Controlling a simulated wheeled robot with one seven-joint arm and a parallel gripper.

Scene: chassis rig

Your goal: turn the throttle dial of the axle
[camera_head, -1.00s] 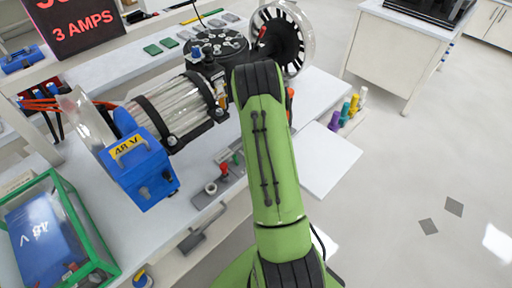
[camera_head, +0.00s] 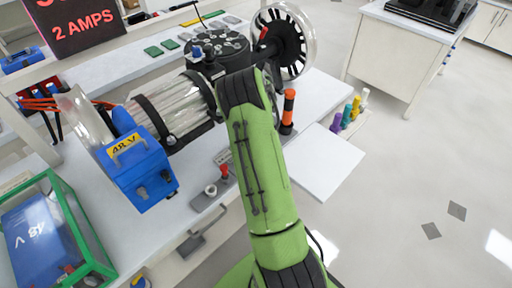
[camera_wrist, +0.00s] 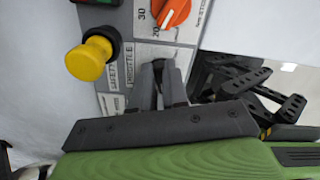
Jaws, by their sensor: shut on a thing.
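In the wrist view my gripper (camera_wrist: 160,76) is closed at the grey control panel (camera_wrist: 112,75), beside the printed word THROTTLE. The throttle dial it grips is mostly hidden between the fingers. An orange dial (camera_wrist: 174,11) with a white pointer and the numbers 30 and 20 lies just beyond the fingertips. In the head view the axle assembly, with its clear cylinder (camera_head: 172,108), stands on the bench. My green arm hides my gripper there.
A yellow knob (camera_wrist: 90,58) sits left of my gripper. A display (camera_head: 85,22) reads 2 AMPS. A blue 48 V box (camera_head: 140,170) stands at the bench front. An orange-and-black post (camera_head: 288,110) and a large wheel (camera_head: 285,42) stand near my arm.

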